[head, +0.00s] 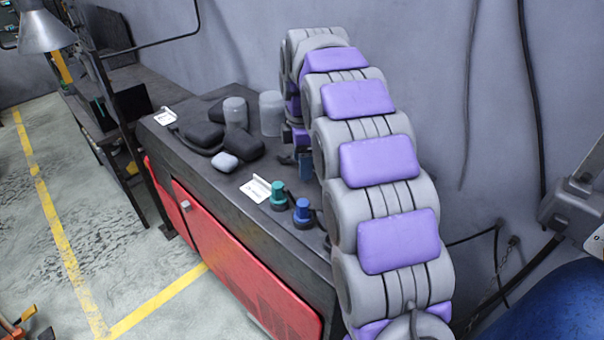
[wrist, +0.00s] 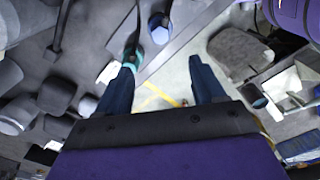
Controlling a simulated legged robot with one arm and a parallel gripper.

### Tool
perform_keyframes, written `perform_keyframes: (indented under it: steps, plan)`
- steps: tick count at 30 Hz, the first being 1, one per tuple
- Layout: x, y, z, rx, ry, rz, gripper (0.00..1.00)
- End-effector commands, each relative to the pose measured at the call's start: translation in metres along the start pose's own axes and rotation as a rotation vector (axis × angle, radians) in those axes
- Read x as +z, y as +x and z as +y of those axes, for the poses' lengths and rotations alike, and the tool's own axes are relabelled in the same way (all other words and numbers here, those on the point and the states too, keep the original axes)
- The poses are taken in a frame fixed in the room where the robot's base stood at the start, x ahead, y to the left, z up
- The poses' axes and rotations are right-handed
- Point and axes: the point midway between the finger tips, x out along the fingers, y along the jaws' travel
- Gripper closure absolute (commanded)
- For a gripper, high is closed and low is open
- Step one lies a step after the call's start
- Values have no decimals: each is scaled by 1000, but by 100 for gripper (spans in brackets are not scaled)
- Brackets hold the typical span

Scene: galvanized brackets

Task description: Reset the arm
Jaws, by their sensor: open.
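My arm, grey with purple pads, rises from the lower right of the head view and bends down at its far end over the cabinet top (head: 222,187). My gripper (wrist: 160,65) shows in the wrist view with two dark blue fingers spread apart. Nothing is held between them. A teal round piece (wrist: 133,57) appears beside the left fingertip; I cannot tell whether they touch. In the head view, the teal piece (head: 278,194) and a blue piece (head: 302,210) stand on the cabinet near its front edge. My arm hides most of the gripper there.
Dark rounded pieces (head: 204,135) and grey cylinders (head: 271,113) stand on the cabinet's left part. White cards (head: 256,188) lie near its front edge. A wall (head: 410,60) stands close behind. Floor with yellow lines (head: 60,250) is open at left.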

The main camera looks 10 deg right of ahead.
Motion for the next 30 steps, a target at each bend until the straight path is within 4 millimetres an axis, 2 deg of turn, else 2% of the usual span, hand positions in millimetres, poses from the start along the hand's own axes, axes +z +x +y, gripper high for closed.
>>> perform_keyframes:
  steps: [6,14,17,20,23,30]
  plan:
    - [0,-13,1,5,0,0,31]
    - [0,-13,0,2,3,0,31]
    - [0,-11,-8,-3,34,0,31]
    - [1,-9,-28,-9,115,-1,31]
    - [3,-4,-58,-20,240,-4,31]
    - [6,20,-140,-53,573,-18,31]
